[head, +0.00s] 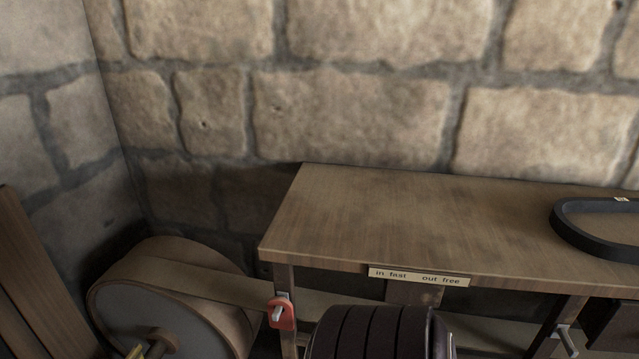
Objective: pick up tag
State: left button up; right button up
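A small red tag-like piece (282,314) with a pale metal part at its middle hangs at the top of the wooden bench's left front leg, in the lower middle of the head view. It looks upright against the leg. A cream label strip (420,276) reading "in fast out free" is fixed to the bench's front edge. Neither of my grippers shows in the head view, so I cannot see whether they hold anything.
The wooden bench (400,215) stands against a stone wall, its top mostly clear. A black belt loop (580,236) lies at its right. A large drum (165,315) carries a flat belt at lower left. A dark ribbed cylinder (372,335) is in front. A metal lever (567,340) shows lower right.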

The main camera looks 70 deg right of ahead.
aim_at(286, 321)
jog(key=z, duration=0.45)
jog(key=l+z, duration=0.15)
jog(key=z, duration=0.75)
jog(key=l+z, duration=0.15)
jog(key=z, duration=0.25)
